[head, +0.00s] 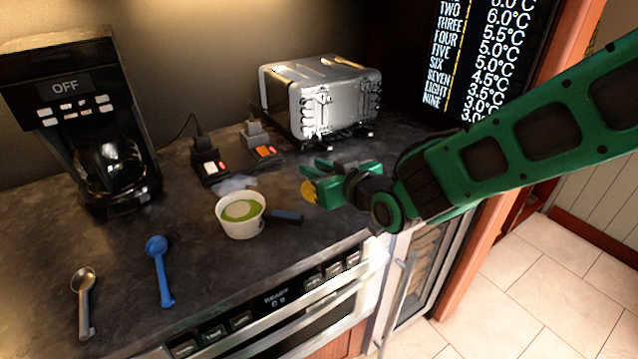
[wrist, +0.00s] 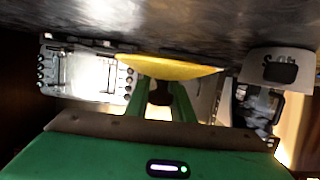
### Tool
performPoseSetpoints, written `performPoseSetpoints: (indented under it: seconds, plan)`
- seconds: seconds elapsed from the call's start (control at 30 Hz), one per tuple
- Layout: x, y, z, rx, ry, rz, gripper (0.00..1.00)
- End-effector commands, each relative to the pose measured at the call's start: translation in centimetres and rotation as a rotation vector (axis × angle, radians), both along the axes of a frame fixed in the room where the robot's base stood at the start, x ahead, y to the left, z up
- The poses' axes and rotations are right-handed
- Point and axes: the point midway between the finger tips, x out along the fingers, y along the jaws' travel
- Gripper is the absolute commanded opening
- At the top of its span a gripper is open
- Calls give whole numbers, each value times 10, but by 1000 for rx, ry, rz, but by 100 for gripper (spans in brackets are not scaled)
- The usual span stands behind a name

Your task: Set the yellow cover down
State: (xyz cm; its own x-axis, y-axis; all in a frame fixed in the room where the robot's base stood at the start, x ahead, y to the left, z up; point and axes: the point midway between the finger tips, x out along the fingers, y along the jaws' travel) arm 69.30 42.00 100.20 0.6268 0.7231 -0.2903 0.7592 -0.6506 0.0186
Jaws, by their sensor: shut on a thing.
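The yellow cover (head: 309,191) shows as a small yellow edge at the tip of my gripper (head: 318,179) in the head view. In the wrist view the yellow cover (wrist: 168,67) is a wide, shallow curved piece across the ends of the green fingers. My gripper (wrist: 162,90) is shut on it. In the head view the cover appears held above the dark counter (head: 330,222), to the right of a white cup (head: 240,222) with green contents. The exact gap to the counter cannot be told.
A silver toaster (head: 318,95) stands behind my gripper, with two small switch boxes (head: 210,165) to its left. A coffee maker (head: 95,130), a blue scoop (head: 160,270) and a metal spoon (head: 84,300) are at left. A dark blue handle (head: 287,216) lies beside the cup. The counter's front edge is near.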

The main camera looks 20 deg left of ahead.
Motion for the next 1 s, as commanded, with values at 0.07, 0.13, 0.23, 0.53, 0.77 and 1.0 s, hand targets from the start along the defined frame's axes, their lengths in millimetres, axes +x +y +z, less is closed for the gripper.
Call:
performPoseSetpoints:
  seconds: [0.07, 0.13, 0.23, 0.53, 0.77, 1.0]
  plan:
    - [5, -1, -3, 2, 1, -1, 0]
    - [7, -1, -6, 1, -1, 0, 0]
    - [7, -1, -19, -2, 2, 1, 0]
    - [7, -1, -44, 1, 0, 0, 0]
    - [7, -1, -44, 1, 0, 0, 36]
    - [7, -1, -44, 1, 0, 0, 40]
